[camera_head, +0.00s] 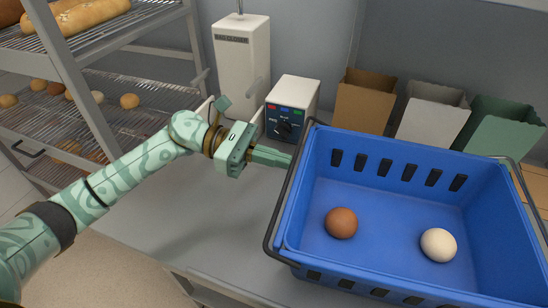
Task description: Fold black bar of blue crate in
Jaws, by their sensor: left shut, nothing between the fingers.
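The blue crate (400,175) stands on the counter, its walls slotted. Its left black bar (280,203) hangs out beyond the left wall, running along that side. A second black bar (528,203) shows at the right end, partly cut off by the picture edge. My left gripper (290,160) is shut and empty. A brown egg (341,223) and a white egg (438,245) lie inside the crate. My right gripper is not in view.
A white control box (292,105) with a dial and a tall white machine (242,65) stand behind my gripper. Brown, white and green bags (363,100) stand behind the crate. A bread rack (120,85) is at the left. The counter (225,220) left of the crate is clear.

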